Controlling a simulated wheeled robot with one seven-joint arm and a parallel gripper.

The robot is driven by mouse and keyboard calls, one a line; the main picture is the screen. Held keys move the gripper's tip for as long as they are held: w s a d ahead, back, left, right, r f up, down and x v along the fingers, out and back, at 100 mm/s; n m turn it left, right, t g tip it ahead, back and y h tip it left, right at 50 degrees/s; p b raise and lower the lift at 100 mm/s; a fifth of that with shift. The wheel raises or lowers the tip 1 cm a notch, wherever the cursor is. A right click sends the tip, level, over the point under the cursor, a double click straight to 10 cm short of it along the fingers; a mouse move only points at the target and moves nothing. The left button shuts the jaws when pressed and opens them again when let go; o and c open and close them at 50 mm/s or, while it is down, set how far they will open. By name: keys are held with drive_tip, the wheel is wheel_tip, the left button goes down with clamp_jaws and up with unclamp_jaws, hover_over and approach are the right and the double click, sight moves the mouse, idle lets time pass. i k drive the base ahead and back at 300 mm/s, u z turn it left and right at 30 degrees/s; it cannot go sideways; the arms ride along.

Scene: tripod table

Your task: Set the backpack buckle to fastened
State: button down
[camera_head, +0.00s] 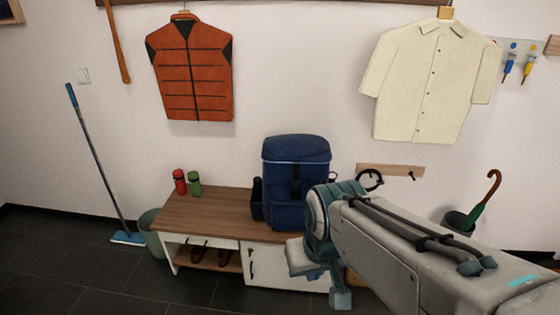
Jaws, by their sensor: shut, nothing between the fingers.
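The blue backpack (284,206) stands upright on the wooden top of a low bench, against the wall. A dark vertical strap (296,181) runs down its front. The buckle is too small and dark to make out, so I cannot tell whether it is fastened. My arm reaches in from the lower right and its teal joint is in front of the backpack's lower right side, hiding part of it. I cannot make out my gripper's fingers in this view.
The bench (200,212) has shoes (210,257) on its open shelf and a white cabinet door. A red bottle (179,181) and a green bottle (195,183) stand left of the backpack. An umbrella stand (458,221) is at the right. The bench top's left front is clear.

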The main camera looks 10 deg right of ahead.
sight(296, 184)
drive_tip(key=k, duration=0.65)
drive_tip(key=z, duration=0.45)
drive_tip(key=i, duration=1.6)
drive_tip(key=u, duration=0.4)
